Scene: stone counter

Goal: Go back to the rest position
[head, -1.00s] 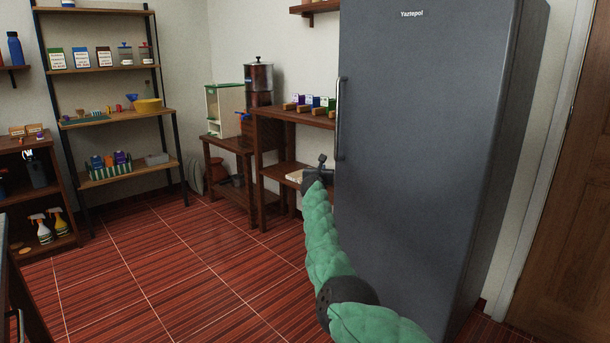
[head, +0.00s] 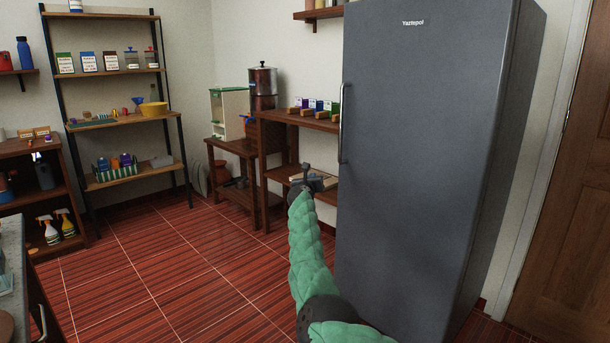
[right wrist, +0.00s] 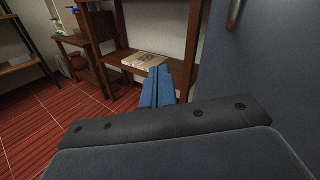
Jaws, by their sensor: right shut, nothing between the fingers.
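My right arm, in a green padded sleeve, reaches forward from the bottom of the head view. My right gripper (head: 308,172) is at its end, shut and empty, in the air left of the grey fridge (head: 420,150). In the right wrist view its fingers (right wrist: 158,80) are together with nothing between them, in front of the wooden shelf unit. The fridge side fills the right of that view. My left gripper is not in view.
A wooden shelf unit (head: 290,115) with several small boxes stands left of the fridge. A tall rack (head: 130,120) stands at the back left. A stone counter edge (head: 12,265) shows at the lower left. The red tiled floor (head: 180,265) between is clear.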

